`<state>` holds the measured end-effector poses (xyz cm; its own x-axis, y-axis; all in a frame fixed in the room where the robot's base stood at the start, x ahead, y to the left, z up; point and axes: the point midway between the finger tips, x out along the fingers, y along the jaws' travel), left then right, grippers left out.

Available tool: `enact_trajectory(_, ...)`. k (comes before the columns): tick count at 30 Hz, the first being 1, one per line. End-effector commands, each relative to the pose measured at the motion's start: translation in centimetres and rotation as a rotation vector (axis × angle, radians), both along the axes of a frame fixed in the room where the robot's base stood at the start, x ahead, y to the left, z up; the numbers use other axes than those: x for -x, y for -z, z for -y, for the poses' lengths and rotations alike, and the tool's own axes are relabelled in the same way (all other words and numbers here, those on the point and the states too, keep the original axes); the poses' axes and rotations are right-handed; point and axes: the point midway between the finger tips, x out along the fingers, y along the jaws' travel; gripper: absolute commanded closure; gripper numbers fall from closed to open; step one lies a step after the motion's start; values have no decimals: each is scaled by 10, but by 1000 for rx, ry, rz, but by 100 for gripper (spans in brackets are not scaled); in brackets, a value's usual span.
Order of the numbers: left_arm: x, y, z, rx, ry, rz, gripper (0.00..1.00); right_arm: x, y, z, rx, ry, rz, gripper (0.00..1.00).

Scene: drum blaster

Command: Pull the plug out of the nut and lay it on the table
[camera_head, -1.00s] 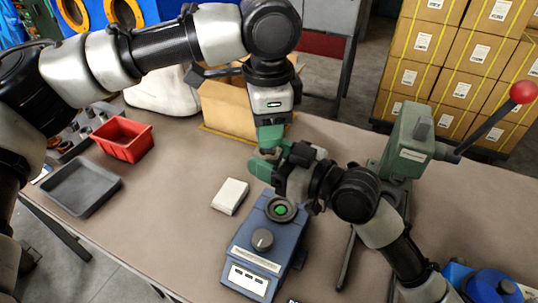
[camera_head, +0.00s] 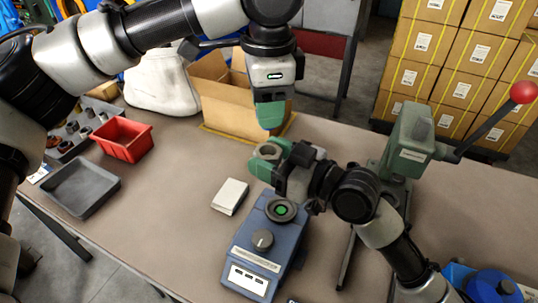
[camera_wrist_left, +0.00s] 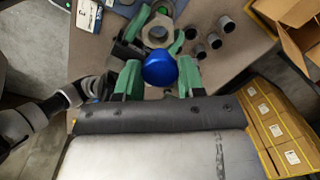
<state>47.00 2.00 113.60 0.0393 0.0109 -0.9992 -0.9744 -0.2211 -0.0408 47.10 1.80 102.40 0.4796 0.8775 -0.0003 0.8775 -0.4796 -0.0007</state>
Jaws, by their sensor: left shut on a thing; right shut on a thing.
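The plug (camera_wrist_left: 160,69), with a round blue end, is between the green fingers of my left gripper (camera_wrist_left: 160,82) in the left wrist view. In the head view my left gripper (camera_head: 270,118) is above the nut and apart from it; its fingers hide the plug there. The grey nut (camera_head: 267,151) is held above the table by my right gripper (camera_head: 266,160), shut on it. The nut also shows in the left wrist view (camera_wrist_left: 158,32), with its hole open and clear of the plug.
The table (camera_head: 165,205) has free room left of the blue device (camera_head: 258,262) and white block (camera_head: 230,196). A red bin (camera_head: 122,139), grey tray (camera_head: 80,187) and cardboard box (camera_head: 225,106) stand left and behind. A green press (camera_head: 408,145) stands right.

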Motion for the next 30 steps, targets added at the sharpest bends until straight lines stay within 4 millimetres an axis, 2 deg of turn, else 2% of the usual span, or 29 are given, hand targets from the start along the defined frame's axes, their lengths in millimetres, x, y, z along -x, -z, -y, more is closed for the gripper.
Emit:
enact_trajectory(14, 0, -18, 0, 0, 1, 0, 85, 0, -1, 0, -1, 0, 2, 83)
enact_trajectory(30, 0, -17, -1, 0, -6, -1, 85, 0, -1, 0, -2, 4, 1, 83)
